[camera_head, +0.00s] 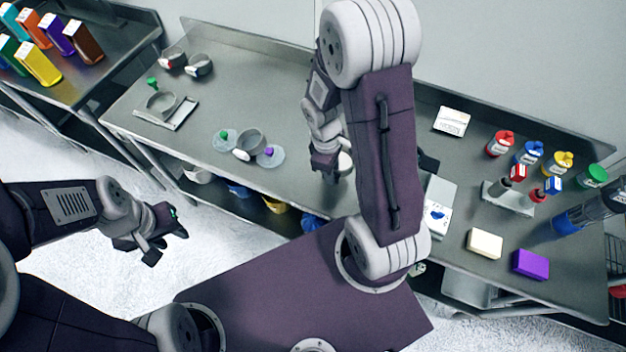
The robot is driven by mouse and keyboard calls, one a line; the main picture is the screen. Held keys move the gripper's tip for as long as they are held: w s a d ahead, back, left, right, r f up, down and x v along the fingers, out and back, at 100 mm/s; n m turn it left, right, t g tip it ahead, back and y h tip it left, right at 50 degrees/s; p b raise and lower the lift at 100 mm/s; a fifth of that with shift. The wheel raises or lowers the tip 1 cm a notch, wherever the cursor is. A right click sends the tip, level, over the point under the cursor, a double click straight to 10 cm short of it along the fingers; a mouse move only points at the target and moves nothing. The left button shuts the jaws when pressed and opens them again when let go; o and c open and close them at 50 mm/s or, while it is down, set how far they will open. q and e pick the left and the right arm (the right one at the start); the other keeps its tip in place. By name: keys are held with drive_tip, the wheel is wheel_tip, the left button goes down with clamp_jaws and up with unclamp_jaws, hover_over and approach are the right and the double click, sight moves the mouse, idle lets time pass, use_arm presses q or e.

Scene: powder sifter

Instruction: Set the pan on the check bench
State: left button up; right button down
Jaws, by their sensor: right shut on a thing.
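My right gripper (325,168) is over the middle of the long grey bench (290,110), pointing down. It is shut on a small pale round thing (346,163), mostly hidden by my arm; I cannot tell whether it is the pan. Grey round pans or sieve rings stand on the bench: one on a flat tray (160,103) at the left, another (251,140) between two pale discs, and two (199,65) near the back edge. My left gripper (166,247) is open and empty, in front of the bench and apart from it.
A second bench with several coloured bottles (55,35) stands at the far left. On the right of the long bench are several coloured containers (498,144), a white device (437,215), a cream block (485,243) and a purple block (530,264). The back left-centre is clear.

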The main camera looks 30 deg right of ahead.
sight(314, 188)
drive_tip(key=w+a+f, duration=0.1)
drive_tip(key=a, duration=0.1)
drive_tip(key=w+a+f, duration=0.2)
drive_tip(key=shift+f, duration=0.25)
wheel_tip(314, 188, down, 4)
drive_tip(key=shift+w+a, duration=0.1)
drive_tip(key=shift+a, duration=0.05)
drive_tip(key=shift+f, duration=0.15)
drive_tip(key=c, duration=1.5)
unclamp_jaws()
drive_tip(key=shift+o, duration=1.3)
